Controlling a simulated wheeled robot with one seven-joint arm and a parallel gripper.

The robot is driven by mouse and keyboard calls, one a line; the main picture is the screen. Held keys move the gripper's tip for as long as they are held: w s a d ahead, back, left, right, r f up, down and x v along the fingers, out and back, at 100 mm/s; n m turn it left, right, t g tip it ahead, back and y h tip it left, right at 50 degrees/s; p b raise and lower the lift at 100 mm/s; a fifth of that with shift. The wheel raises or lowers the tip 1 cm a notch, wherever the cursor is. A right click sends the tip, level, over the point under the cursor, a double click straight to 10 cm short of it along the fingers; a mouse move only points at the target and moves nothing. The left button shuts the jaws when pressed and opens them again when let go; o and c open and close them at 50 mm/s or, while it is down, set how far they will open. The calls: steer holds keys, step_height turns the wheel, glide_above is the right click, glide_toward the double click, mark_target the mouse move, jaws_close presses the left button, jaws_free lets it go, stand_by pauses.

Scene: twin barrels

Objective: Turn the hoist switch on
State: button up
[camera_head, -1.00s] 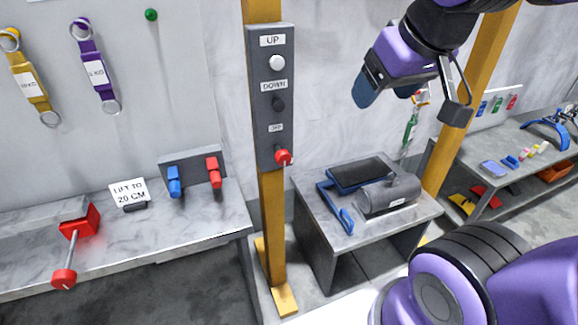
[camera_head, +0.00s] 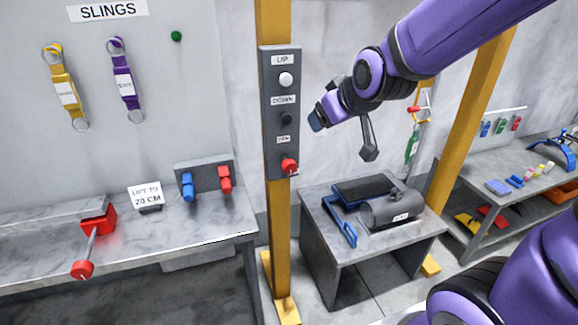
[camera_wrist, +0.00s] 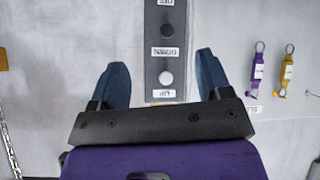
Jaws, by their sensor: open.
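A dark grey control panel (camera_head: 267,115) is mounted on a yellow post. It carries a white UP button (camera_head: 286,79), a black DOWN button (camera_head: 286,118) and a red knob-like switch (camera_head: 290,166) at the bottom, under a small label. The wrist view shows the panel (camera_wrist: 152,75) upside down, with the DOWN (camera_wrist: 167,30) and UP (camera_wrist: 166,77) buttons; the red switch is out of that view. My gripper (camera_head: 317,122) is just right of the panel, near DOWN height. Its blue fingers (camera_wrist: 163,68) are apart and empty, appearing either side of the panel.
A small grey table (camera_head: 335,258) with a dark cylinder (camera_head: 388,211) and a blue-handled item stands right of the post. A bench (camera_head: 215,225) at left holds a red lever (camera_head: 97,222) and blue and red handles. A second yellow post (camera_head: 470,120) stands at right.

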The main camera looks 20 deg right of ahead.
steer(key=w+a+f+n+t, duration=0.1)
steer(key=w+a+f+t, duration=0.1)
steer(key=w+f, duration=0.45)
steer(key=n+t+h, duration=0.2)
steer(key=n+t, duration=0.2)
steer(key=t, duration=0.2)
glide_toward(288, 164)
step_height(288, 164, down, 2)
steer(key=w+d, duration=0.1)
steer(key=w, duration=1.2)
steer(key=shift+d+f, duration=0.15)
steer(key=shift+d, duration=0.15)
steer(key=shift+c, duration=0.2)
steer(key=c, duration=0.9)
